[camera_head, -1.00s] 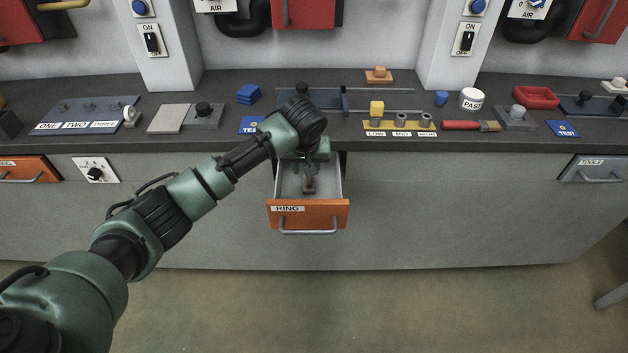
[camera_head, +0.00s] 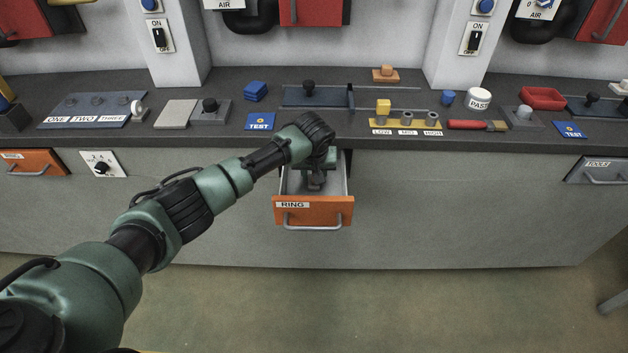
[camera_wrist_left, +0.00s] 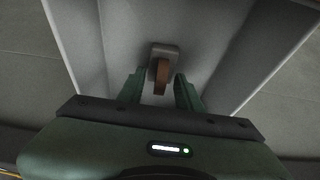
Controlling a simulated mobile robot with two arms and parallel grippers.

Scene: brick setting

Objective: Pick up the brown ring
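The brown ring (camera_wrist_left: 161,76) stands on edge in a small grey holder (camera_wrist_left: 165,50) inside the open drawer, seen in the left wrist view. The drawer (camera_head: 313,210) has an orange front marked RING and a grey metal handle. My left gripper (camera_wrist_left: 160,92) points down into the drawer. Its green fingers are open, one on each side of the ring, with a gap visible on both sides. In the head view my left gripper (camera_head: 316,182) hides the ring. My right gripper is not in view.
The dark worktop (camera_head: 230,138) lies above and behind the drawer. A blue TEST card (camera_head: 261,121), a yellow LOW-MID-HIGH rack (camera_head: 405,126) and a red-handled brush (camera_head: 470,125) lie near its front edge. The drawer's side walls are close around the gripper.

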